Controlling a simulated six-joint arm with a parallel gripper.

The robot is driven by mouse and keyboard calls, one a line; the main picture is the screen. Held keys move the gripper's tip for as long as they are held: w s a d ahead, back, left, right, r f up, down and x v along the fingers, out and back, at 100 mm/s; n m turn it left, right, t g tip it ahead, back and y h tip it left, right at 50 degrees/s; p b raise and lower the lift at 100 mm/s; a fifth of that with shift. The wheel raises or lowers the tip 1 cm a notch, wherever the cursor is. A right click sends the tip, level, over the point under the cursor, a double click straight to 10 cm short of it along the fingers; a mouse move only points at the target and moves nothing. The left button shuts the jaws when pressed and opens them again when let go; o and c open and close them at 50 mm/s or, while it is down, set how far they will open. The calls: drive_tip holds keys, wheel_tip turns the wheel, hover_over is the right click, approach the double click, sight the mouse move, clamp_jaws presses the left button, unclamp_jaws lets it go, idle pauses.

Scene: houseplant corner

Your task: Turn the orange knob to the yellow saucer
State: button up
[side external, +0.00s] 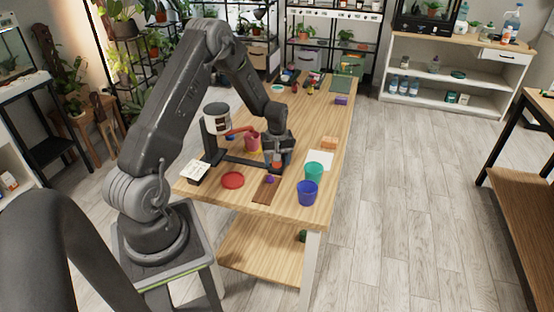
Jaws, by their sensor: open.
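A dark-framed stand (210,143) holds a white tank (217,118) with a red spout, and its dark base bar reaches right under my gripper. My gripper (277,158) points down over the right end of that bar, its jaws open. A small orange-red piece, seemingly the orange knob (277,161), shows between or just below the fingers; contact cannot be told. A pink-red pot (253,142) stands by the spout. A thin strip of yellow, possibly the yellow saucer (257,152), shows at the pot's foot, mostly hidden. A red saucer (232,180) lies at the front left.
A green cup (314,170) and a blue cup (308,192) stand at the table's front right. A brown strip (265,190) with a purple piece lies in front of my gripper. An orange block (329,143) and a white sheet (320,158) lie to the right.

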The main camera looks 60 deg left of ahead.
drive_tip(key=shift+r, duration=0.1)
wheel_tip(320, 180, up, 14)
drive_tip(key=shift+f, duration=0.2)
idle(0.4)
drive_tip(key=s+d+r+m+t, duration=0.1)
drive_tip(key=s+d+r+m, duration=0.25)
drive_tip(key=d+r, duration=0.4)
drive_tip(key=s+d+r+m+t, duration=0.2)
drive_tip(key=d+r+m, duration=0.3)
drive_tip(key=d, duration=0.4)
drive_tip(key=s+d+r+m+t, duration=0.2)
drive_tip(key=s+d+m, duration=0.4)
drive_tip(key=s+d, duration=0.4)
drive_tip(key=s+r, duration=0.1)
drive_tip(key=s, duration=0.2)
drive_tip(key=shift+s+d+t, duration=0.15)
drive_tip(key=shift+s+t, duration=0.15)
drive_tip(key=shift+s, duration=0.1)
